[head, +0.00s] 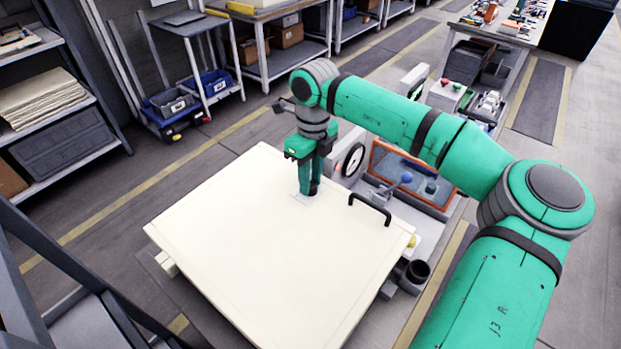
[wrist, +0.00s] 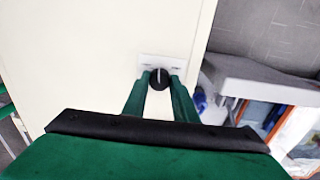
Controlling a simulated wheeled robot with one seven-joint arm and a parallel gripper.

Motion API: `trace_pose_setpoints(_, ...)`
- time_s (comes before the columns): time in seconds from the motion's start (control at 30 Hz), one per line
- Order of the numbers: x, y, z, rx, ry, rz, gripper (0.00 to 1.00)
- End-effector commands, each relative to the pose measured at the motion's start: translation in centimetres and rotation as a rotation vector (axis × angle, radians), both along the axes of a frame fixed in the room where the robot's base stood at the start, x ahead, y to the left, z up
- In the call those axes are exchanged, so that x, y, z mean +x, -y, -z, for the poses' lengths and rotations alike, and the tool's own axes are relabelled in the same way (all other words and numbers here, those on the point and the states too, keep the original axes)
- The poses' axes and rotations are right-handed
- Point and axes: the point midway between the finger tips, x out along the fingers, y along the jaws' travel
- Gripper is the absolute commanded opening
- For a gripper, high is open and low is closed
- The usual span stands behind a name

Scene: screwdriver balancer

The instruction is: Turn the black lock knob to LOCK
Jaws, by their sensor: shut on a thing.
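The black lock knob (wrist: 159,78) shows in the wrist view, round with a pale line on its face that runs nearly up and down. It sits on a small pale plate (wrist: 147,62) on the cream panel (head: 250,255). My gripper (wrist: 160,84) has its two green fingers on either side of the knob and is shut on it. In the head view my gripper (head: 309,190) points down at the far part of the panel, and its fingers hide the knob. Lettering on the plate is too small to read.
A black handle (head: 370,208) stands up from the panel to the right of my gripper. A round dial (head: 352,160) and an orange-framed box (head: 412,175) stand just behind the panel. The near part of the panel is bare.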

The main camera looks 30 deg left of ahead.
Motion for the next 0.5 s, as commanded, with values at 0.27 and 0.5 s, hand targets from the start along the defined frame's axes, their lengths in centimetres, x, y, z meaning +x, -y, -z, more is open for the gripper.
trace_pose_setpoints(0.27,-0.05,-0.11,-0.09,0.0,0.001,-0.257,0.03)
trace_pose_setpoints(0.5,-0.12,-0.14,-0.07,0.001,0.001,-0.443,0.03)
